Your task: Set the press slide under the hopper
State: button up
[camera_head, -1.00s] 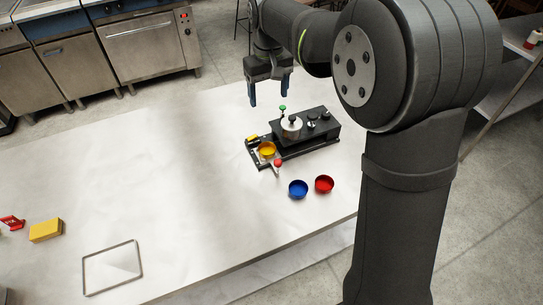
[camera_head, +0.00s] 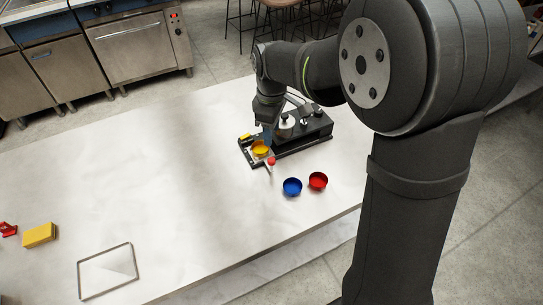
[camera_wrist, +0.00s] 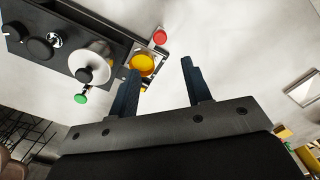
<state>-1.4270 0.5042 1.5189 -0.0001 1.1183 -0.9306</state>
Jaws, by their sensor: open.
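The press is a long black machine (camera_head: 316,124) with a silver round hopper (camera_head: 284,130) on it. A slide with a yellow round cup (camera_head: 260,148) sits at its left end, out to the side of the hopper, not beneath it. A red knob (camera_head: 271,161) sticks out at the front of the slide. In the wrist view, the cup (camera_wrist: 142,65), red knob (camera_wrist: 160,36), hopper (camera_wrist: 92,60) and a green knob (camera_wrist: 81,98) show. My gripper (camera_wrist: 160,68) is open and empty, just above the slide end. Whether it touches anything is unclear.
A blue bowl (camera_head: 292,187) and a red bowl (camera_head: 318,181) stand in front of the press. A yellow block (camera_head: 39,235), a red item (camera_head: 8,229) and a thin rectangular frame (camera_head: 108,270) lie far left. The middle of the table is clear.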

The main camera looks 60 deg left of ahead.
aim_at(272, 160)
notch_tip(272, 160, down, 11)
jog(key=shift+f, duration=0.2)
